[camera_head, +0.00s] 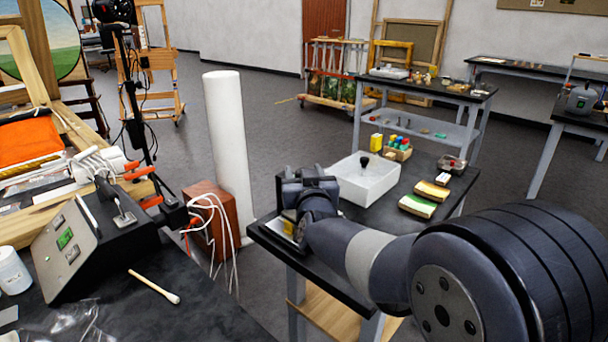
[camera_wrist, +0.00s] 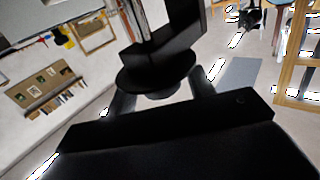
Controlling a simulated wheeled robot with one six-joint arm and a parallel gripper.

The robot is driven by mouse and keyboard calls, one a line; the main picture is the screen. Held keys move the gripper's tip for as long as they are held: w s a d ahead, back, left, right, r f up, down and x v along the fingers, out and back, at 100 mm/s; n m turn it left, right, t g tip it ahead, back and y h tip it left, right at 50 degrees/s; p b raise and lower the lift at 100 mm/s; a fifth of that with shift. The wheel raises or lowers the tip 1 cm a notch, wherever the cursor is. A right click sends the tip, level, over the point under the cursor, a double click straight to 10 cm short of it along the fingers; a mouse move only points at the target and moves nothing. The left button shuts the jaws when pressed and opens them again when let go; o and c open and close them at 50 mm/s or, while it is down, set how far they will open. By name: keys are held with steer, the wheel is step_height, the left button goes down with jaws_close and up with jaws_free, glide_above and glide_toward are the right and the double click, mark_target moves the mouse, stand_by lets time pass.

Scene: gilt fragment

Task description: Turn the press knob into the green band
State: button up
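My gripper (camera_head: 305,178) is at the left end of the middle dark table, in front of the white tray. Its jaws are dark and small in the head view, so I cannot tell whether they are open. In the wrist view, dark parts and a black disc (camera_wrist: 155,75) fill the middle; I cannot tell what the disc belongs to. A black box with a sloped grey panel (camera_head: 68,255) stands on the left bench, well apart from my gripper. The panel has a lit green patch (camera_head: 65,238). I cannot clearly make out the press knob or its green band.
The white tray (camera_head: 365,187) has a dark knob-like thing (camera_head: 364,161) in it. Green and yellow blocks (camera_head: 418,206) lie right of it. A cotton swab (camera_head: 154,287) lies on the left bench. A white column (camera_head: 229,150) and a red-brown box (camera_head: 212,215) with cables stand between the tables.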

steer(key=shift+o, duration=0.5)
steer(key=shift+s+f, duration=0.1)
steer(key=s+d, duration=0.1)
steer(key=s, duration=0.9)
steer(key=shift+s, duration=0.35)
steer(key=shift+w, duration=0.15)
steer(key=w, duration=0.7)
steer(key=w+a, duration=0.1)
steer(key=w, duration=0.2)
steer(key=shift+w, duration=0.3)
